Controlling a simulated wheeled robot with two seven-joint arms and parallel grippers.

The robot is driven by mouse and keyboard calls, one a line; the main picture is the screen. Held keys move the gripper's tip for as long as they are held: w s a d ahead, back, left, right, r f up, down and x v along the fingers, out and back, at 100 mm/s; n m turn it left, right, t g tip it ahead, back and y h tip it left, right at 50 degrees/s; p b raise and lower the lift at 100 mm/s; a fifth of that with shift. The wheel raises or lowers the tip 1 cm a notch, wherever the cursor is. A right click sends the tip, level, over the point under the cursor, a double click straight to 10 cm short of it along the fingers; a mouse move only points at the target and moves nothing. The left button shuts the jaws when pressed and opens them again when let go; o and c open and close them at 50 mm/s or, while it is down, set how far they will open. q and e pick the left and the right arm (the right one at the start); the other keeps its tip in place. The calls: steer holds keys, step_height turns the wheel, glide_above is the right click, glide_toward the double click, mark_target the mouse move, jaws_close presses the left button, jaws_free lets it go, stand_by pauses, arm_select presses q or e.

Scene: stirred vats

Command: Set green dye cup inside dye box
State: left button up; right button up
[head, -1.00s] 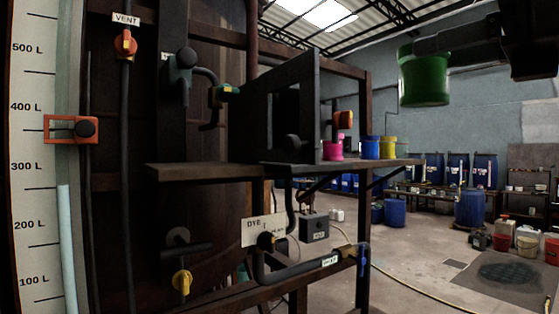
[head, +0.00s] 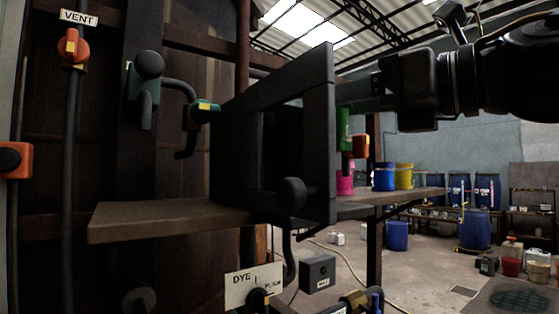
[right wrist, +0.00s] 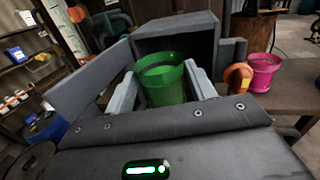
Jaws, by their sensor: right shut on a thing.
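The green dye cup (right wrist: 165,85) is upright between the fingers of my right gripper (right wrist: 163,88), which is shut on it. In the right wrist view it is in front of the open mouth of the grey dye box (right wrist: 178,32). In the head view the dark dye box (head: 228,150) stands on the shelf, its frame-like front panel hiding most of the cup; only a green strip of the cup (head: 343,130) shows at its right edge. My right gripper (head: 352,97) reaches in from the right. Whether the cup is past the box's opening cannot be told. My left gripper is out of view.
An orange part (right wrist: 238,77) sits close right of the cup. Pink (right wrist: 262,72), blue (head: 384,178) and yellow (head: 404,176) cups stand on the shelf (head: 150,217) to the right of the box. A grey panel (right wrist: 85,82) stands along the left in the wrist view.

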steer(key=w+a+f+p, duration=0.1)
steer(key=w+a+p, duration=0.1)
steer(key=w, duration=0.2)
steer(key=w+a+f+p, duration=0.1)
steer(key=w+a+p, duration=0.1)
steer(key=w+a, duration=0.1)
steer(key=w+a+f+p, duration=0.1)
steer(key=w+a+p, duration=0.2)
steer(key=w, duration=0.2)
steer(key=shift+a+f, duration=0.1)
steer(key=shift+f, duration=0.25)
steer(key=f+p, duration=0.2)
steer(key=shift+a+f, duration=0.25)
steer(key=shift+f, duration=0.05)
steer(key=shift+w+d+f+p, duration=0.1)
steer(key=shift+w+f+p, duration=0.1)
steer(key=shift+f+p, duration=0.15)
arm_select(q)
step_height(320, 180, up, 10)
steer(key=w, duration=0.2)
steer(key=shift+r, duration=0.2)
arm_select(e)
steer(key=shift+s, duration=0.1)
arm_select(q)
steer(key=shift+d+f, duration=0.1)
arm_select(e)
steer(key=shift+f, duration=0.15)
